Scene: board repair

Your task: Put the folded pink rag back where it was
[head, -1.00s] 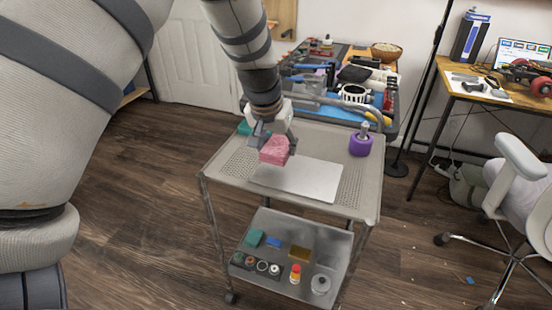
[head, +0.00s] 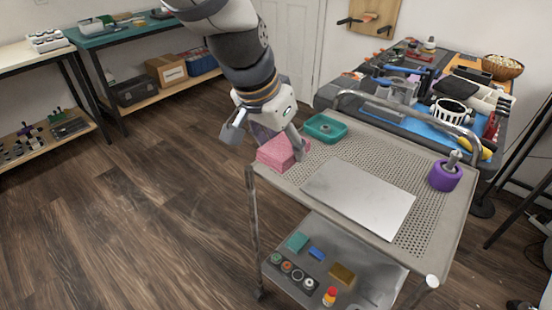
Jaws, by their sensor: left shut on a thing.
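The folded pink rag (head: 281,153) is a thick block of cloth at the near-left corner of the cart's perforated top (head: 420,240). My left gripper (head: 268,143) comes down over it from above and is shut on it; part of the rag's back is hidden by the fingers. The rag appears at or just above the cart top; I cannot tell whether it touches. My right gripper is not in view.
A teal tray (head: 325,127) sits behind the rag. The lower shelf (head: 375,285) holds small items. A cluttered workbench (head: 412,124) stands behind.

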